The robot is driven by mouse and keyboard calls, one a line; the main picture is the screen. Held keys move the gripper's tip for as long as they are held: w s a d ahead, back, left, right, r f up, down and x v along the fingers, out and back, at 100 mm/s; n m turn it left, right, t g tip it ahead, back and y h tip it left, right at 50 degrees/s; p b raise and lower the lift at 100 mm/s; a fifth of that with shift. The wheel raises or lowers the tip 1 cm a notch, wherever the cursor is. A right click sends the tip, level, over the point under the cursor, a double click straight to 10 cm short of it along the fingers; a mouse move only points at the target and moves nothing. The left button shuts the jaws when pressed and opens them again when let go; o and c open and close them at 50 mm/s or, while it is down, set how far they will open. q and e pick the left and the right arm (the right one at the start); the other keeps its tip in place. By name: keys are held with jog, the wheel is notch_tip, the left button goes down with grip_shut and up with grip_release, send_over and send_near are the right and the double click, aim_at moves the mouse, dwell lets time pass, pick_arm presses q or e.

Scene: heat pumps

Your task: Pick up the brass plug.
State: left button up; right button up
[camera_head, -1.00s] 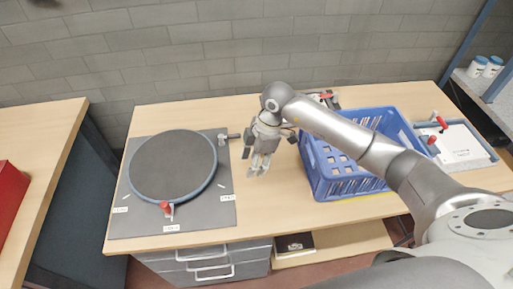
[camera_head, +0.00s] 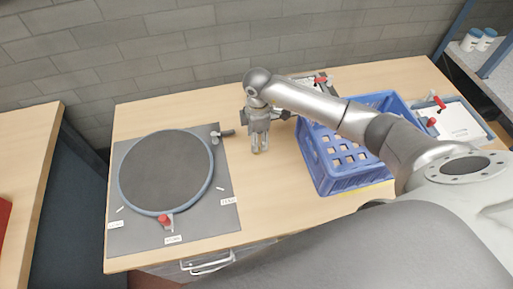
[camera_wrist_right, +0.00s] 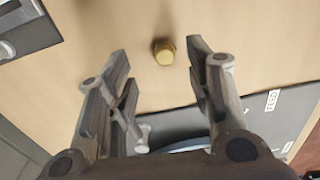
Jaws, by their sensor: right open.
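The brass plug (camera_wrist_right: 163,51) is a small round golden piece standing on the wooden table top (camera_wrist_right: 230,30) in the right wrist view. My right gripper (camera_wrist_right: 158,56) is open, with one finger on each side of the plug in the picture and a gap to both. In the head view my right gripper (camera_head: 260,148) points down over the table between the turntable and the blue crate. A tiny yellowish spot shows at its fingertips there; the plug is otherwise hidden or too small. My left gripper is not in view.
A dark round turntable (camera_head: 165,170) on a grey board (camera_head: 215,225) lies left of the gripper. A blue crate (camera_head: 345,182) stands close on the right. A white board (camera_head: 460,122) with red-handled clamps is farther right. The table's front middle is clear.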

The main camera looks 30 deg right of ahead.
jog(key=f, duration=0.1)
jog(key=f+p, duration=0.1)
jog(key=f, duration=0.2)
jog(key=shift+s+a+f, duration=0.1)
jog(key=shift+s+f, duration=0.05)
jog(key=shift+s, duration=0.15)
jog(key=shift+f, duration=0.15)
jog(key=shift+w, duration=0.1)
jog(key=shift+c, duration=1.3)
jog(key=c, duration=0.5)
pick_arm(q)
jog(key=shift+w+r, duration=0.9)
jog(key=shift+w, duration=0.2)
pick_arm(e)
grip_shut()
